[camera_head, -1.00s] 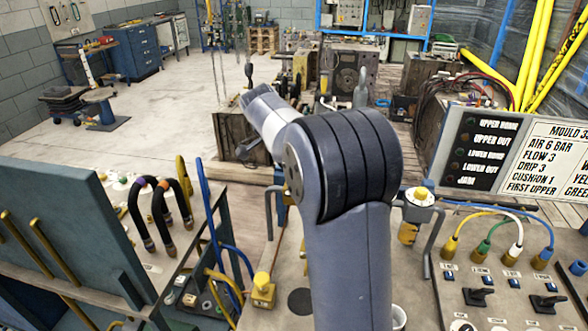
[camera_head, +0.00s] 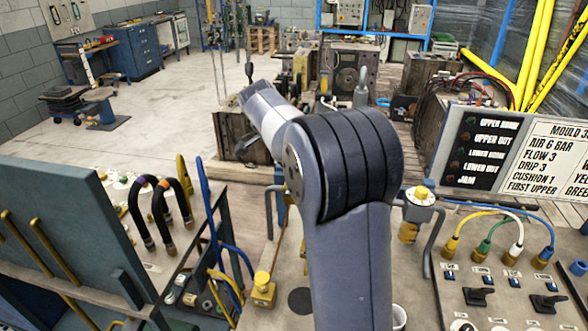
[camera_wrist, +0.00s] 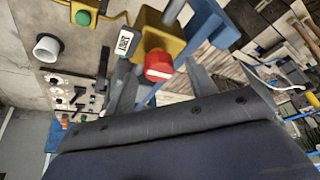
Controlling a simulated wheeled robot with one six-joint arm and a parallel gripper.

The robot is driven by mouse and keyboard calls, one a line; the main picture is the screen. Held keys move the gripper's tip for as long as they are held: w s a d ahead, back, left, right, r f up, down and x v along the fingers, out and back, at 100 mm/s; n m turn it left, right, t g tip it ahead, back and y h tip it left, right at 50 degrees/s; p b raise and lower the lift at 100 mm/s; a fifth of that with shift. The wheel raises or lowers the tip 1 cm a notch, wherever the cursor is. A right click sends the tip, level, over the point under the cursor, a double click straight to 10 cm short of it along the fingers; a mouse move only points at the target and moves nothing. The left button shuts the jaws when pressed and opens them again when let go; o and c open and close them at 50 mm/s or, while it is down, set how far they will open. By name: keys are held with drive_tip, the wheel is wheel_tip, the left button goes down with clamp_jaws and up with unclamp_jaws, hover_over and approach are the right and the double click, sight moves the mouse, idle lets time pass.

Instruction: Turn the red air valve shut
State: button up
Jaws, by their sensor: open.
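The red air valve (camera_wrist: 158,65) shows in the wrist view as a round red knob in front of a yellow body (camera_wrist: 160,38). A white tag with dark letters hangs to the left of the knob. My gripper (camera_wrist: 160,87) is open, with grey fingers to the left and right below the knob. The knob lies roughly between the fingers in the picture; whether either finger touches it I cannot tell. In the head view my arm hides the fingers, and I cannot make out the red valve.
In the head view, a lettered board (camera_head: 545,160) stands at right above a hose panel. A blue-grey plate (camera_head: 60,235) stands at left.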

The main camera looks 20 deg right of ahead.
drive_tip(key=v, duration=1)
drive_tip(key=x, duration=1)
drive_tip(key=shift+d+f, duration=0.15)
drive_tip(key=shift+f, duration=0.2)
